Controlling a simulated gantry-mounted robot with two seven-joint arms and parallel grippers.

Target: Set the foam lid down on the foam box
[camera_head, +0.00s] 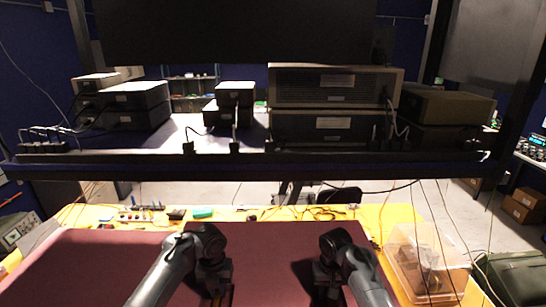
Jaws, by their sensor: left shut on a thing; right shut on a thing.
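My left gripper (218,290) and my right gripper (325,291) point down side by side at the bottom middle, with a gap between them. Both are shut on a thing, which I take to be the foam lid. The fingertips and what they hold are dark and cut off by the bottom edge. I cannot make out the lid's shape or whether it touches anything. I cannot pick out the foam box either.
A dark red mat (90,265) lies under my arms on a yellow table (400,213). A clear plastic bin (425,265) stands at the right. Small tools and cables lie along the table's back. A shelf (250,170) with dark instruments spans the view above.

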